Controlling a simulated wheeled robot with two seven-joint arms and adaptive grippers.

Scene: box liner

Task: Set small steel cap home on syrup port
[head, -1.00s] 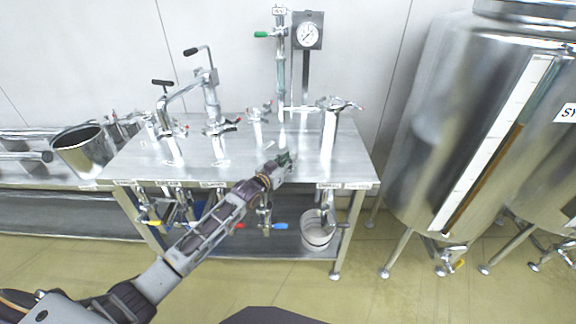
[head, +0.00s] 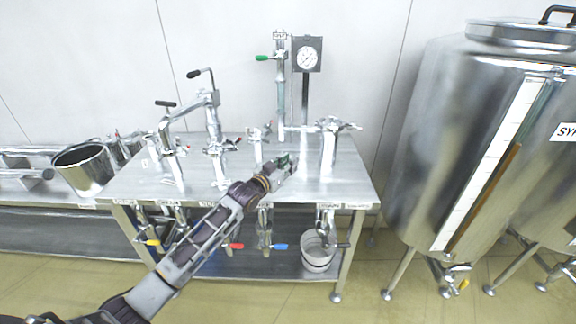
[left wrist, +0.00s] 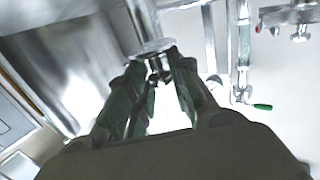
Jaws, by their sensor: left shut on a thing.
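My left gripper (head: 286,164) reaches over the steel bench top, in front of the upright fittings. In the left wrist view its green-lined fingers (left wrist: 160,82) are shut on a small shiny steel piece with a round rim, which looks like the small steel cap (left wrist: 154,47). In the head view the fingers mostly hide this piece. I cannot tell which fitting is the syrup port. The labels on the bench edge are too small to read. My right gripper is not in view.
The steel bench (head: 230,190) carries several valves and a pipe with a pressure gauge (head: 307,56). A clamp-like fitting (head: 328,150) stands right of my gripper. A large steel tank (head: 440,130) is at the right. A bucket (head: 318,252) sits on the lower shelf.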

